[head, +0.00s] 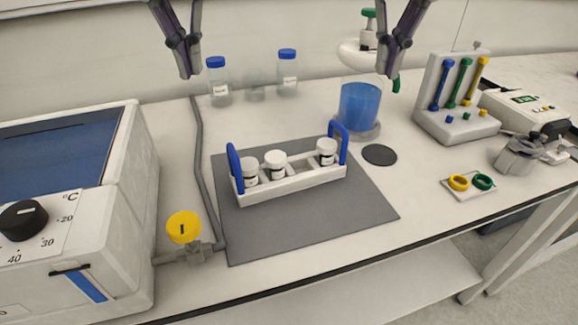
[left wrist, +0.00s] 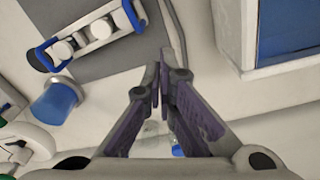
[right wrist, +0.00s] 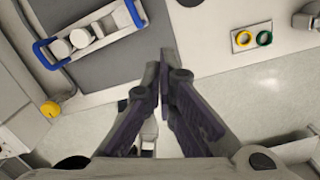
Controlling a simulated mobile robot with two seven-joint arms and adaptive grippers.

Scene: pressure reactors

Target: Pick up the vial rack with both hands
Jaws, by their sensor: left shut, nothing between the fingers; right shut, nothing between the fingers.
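The white vial rack (head: 297,184) stands on a dark grey mat (head: 300,222) in the middle of the bench. It has a blue handle at each end and holds three white-capped vials. It also shows in the left wrist view (left wrist: 103,42) and the right wrist view (right wrist: 99,44). My left gripper (head: 187,76) is shut and empty, raised at the top of the head view, above and left of the rack. My right gripper (head: 390,76) is shut and empty, raised above and right of the rack. Neither gripper touches the rack.
Blue-capped bottles (head: 219,88) stand at the back. A white box with a dial (head: 80,200) and a yellow-knobbed valve (head: 184,228) are left. A tool stand (head: 455,125) is right. The mat's front is clear.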

